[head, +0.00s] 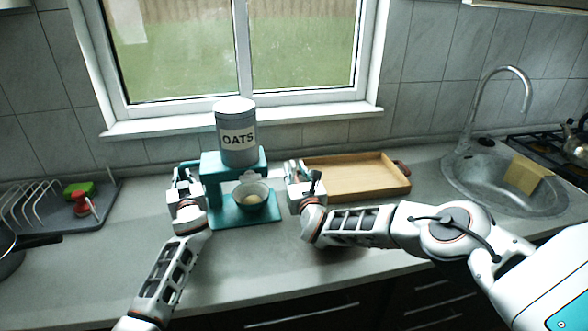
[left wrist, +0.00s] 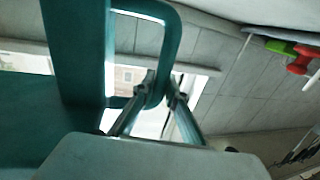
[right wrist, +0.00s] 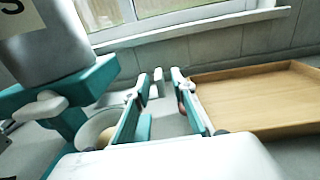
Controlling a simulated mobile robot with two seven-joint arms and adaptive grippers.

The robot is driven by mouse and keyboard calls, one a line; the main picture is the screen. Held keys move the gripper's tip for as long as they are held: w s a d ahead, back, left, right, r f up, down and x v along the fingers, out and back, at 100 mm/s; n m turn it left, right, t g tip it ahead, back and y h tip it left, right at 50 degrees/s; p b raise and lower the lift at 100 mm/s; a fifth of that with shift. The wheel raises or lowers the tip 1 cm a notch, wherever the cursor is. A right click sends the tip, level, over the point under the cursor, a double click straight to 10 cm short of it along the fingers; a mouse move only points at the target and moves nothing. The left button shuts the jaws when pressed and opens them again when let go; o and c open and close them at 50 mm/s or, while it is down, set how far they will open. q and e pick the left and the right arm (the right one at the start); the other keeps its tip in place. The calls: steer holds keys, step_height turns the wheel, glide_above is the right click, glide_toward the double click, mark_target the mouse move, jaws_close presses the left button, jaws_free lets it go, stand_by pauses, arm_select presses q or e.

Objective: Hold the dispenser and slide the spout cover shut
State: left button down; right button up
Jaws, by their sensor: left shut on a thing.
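The dispenser is a teal stand (head: 215,190) with a grey canister labelled OATS (head: 237,150) on top. A bowl (head: 250,207) with something pale in it sits on its base under the spout; it also shows in the right wrist view (right wrist: 92,128). A white tab, apparently the spout cover (right wrist: 40,107), sticks out below the teal top. Whether the spout is open cannot be told. My left gripper (left wrist: 160,92) is shut on the teal side handle (left wrist: 172,45). My right gripper (right wrist: 160,85) is open and empty, just right of the dispenser, apart from it.
A wooden tray (head: 355,178) lies right behind my right gripper. A sink (head: 480,200) with a tap (head: 500,75) is further right. A drying rack (head: 40,205) with red and green items is at left. The counter's front is clear between my arms.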

mark_target(279, 176)
steer(key=shift+w+a+r, duration=0.15)
steer(key=shift+w, duration=0.3)
jaws_close()
steer(key=shift+a, duration=0.1)
arm_select(q)
steer(key=shift+d, duration=0.1)
arm_select(e)
steer(key=shift+s+a, duration=0.2)
steer(key=shift+a, duration=0.5)
steer(key=shift+s+a, duration=0.25)
steer(key=shift+a, duration=0.45)
steer(key=shift+s+a, duration=0.2)
steer(key=shift+a, duration=0.6)
